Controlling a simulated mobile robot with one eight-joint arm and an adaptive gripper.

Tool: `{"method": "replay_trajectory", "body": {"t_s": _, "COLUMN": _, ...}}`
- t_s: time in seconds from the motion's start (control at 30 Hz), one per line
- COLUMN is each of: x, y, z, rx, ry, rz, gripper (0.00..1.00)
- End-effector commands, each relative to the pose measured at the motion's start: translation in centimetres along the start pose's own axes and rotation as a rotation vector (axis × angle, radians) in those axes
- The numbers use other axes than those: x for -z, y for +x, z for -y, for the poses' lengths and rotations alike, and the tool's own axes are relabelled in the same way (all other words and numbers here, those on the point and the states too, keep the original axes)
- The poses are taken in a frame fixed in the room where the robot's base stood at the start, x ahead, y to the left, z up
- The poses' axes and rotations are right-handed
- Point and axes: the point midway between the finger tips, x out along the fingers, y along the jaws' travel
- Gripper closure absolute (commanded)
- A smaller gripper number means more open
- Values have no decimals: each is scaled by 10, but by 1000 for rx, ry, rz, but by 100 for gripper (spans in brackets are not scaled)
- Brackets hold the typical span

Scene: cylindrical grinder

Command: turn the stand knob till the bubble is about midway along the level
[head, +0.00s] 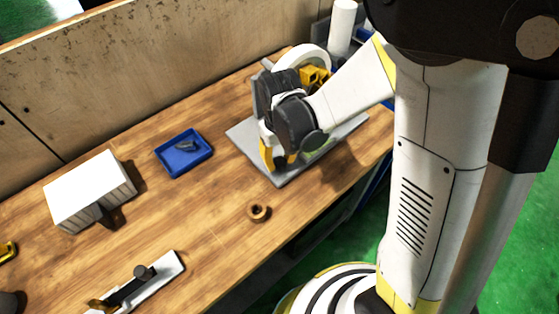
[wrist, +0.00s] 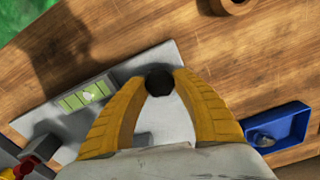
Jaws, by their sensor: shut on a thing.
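The dark stand knob (wrist: 159,81) sits between the yellow fingertips of my gripper (wrist: 161,77) in the wrist view, and the fingers are shut on it. The level (wrist: 72,103) is a green vial with dark cross lines, left of the knob in the wrist view. Its pale bubble (wrist: 91,95) shows near the middle of the vial, perhaps slightly toward the knob end. In the head view my gripper (head: 272,162) reaches down over the grey base plate (head: 243,137). My arm hides the knob there.
A blue tray (head: 184,153) with a small dark part stands left of the plate. A brown ring (head: 258,212) lies in front on the wooden bench (head: 190,225). A white box (head: 90,190) is further left. A pale wheel (head: 303,56) stands behind my gripper.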

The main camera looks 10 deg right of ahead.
Motion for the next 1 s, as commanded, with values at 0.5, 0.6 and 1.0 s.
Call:
{"method": "replay_trajectory", "body": {"t_s": 0.5, "x": 0, "y": 0, "z": 0, "rx": 0, "ry": -4, "rz": 0, "gripper": 43}}
{"method": "replay_trajectory", "body": {"t_s": 0.6, "x": 0, "y": -2, "z": 0, "rx": 0, "ry": -4, "rz": 0, "gripper": 43}}
{"method": "replay_trajectory", "body": {"t_s": 1.0, "x": -1, "y": -73, "z": 0, "rx": 0, "ry": -4, "rz": 0, "gripper": 43}}
